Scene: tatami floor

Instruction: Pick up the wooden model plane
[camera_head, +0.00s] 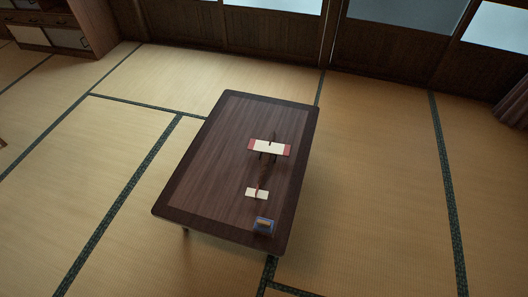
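The wooden model plane (266,147) rests on the right half of a low dark wooden table (205,150). Its main wing is cream with red tips and lies toward the far side. Its dark, thin body runs toward the near side to a small cream tail (257,193) with a red fin. Neither of my grippers shows in the head view, and nothing touches the plane.
Open tatami floor (375,180) surrounds the table. A wooden cabinet (95,25) stands at the far left, and sliding doors line the back. A dark curtain (513,103) hangs at the right edge.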

